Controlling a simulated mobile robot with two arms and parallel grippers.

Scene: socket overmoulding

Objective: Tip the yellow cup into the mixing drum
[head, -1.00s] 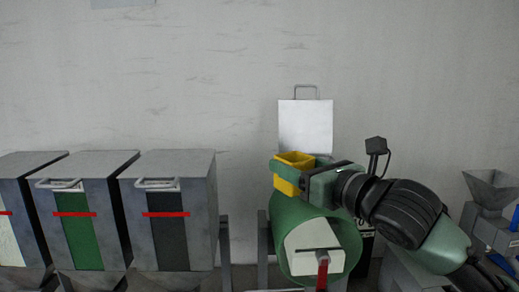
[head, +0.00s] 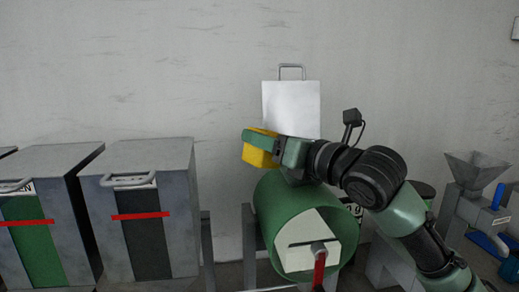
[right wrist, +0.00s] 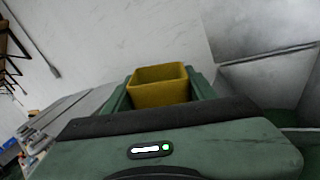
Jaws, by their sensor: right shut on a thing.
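My left gripper is not in view.
A white panel (head: 291,108) with a handle stands upright behind the drum. Grey bins (head: 158,160) with handles and red stripes stand to the left. A machine with a grey hopper (head: 478,172) is at the right. The space above the bins is clear.

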